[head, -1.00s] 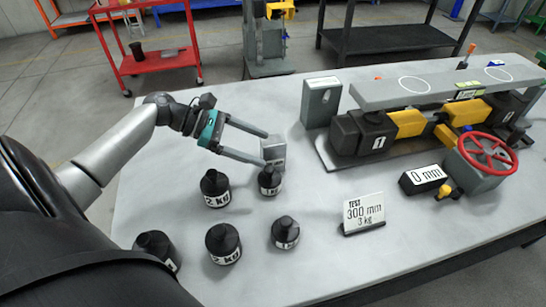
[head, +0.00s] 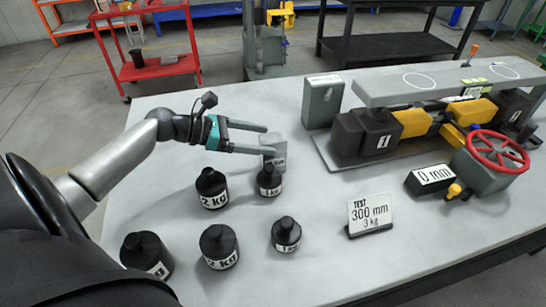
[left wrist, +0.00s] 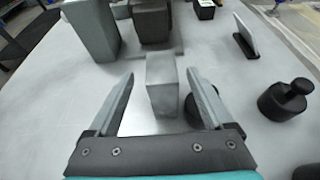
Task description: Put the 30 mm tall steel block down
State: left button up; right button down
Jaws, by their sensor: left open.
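The small grey steel block (head: 273,150) stands upright on the light grey table, just behind a black 1 kg weight. My left gripper (head: 264,139) is open, with its fingertips at the block's left side in the head view. In the left wrist view the block (left wrist: 162,84) stands between and slightly beyond the tips of the open fingers (left wrist: 160,82), with gaps on both sides. The block seems to rest on the table. My right gripper is not in view.
Several black weights (head: 212,188) stand in front of my left gripper. A taller grey block (head: 322,101) stands behind the steel block. The screw jack rig (head: 400,125) with its red handwheel (head: 497,151) is at the right. A test sign (head: 369,213) stands at front centre.

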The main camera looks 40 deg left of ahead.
aim_at(284, 144)
pick_arm(q)
jog(key=shift+x, duration=0.85)
jog(key=b+x, duration=0.2)
jog(key=x, duration=0.1)
jog(key=shift+d+f, duration=0.15)
jog(key=shift+w+d+f, duration=0.2)
jog(key=shift+w+d, duration=0.2)
jog(key=shift+w, duration=0.1)
jog(key=shift+w+d, duration=0.1)
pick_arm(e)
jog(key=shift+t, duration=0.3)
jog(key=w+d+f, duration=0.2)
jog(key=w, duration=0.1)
pick_arm(q)
jog(key=shift+c, duration=0.3)
jog(key=c, duration=0.9)
grip_shut()
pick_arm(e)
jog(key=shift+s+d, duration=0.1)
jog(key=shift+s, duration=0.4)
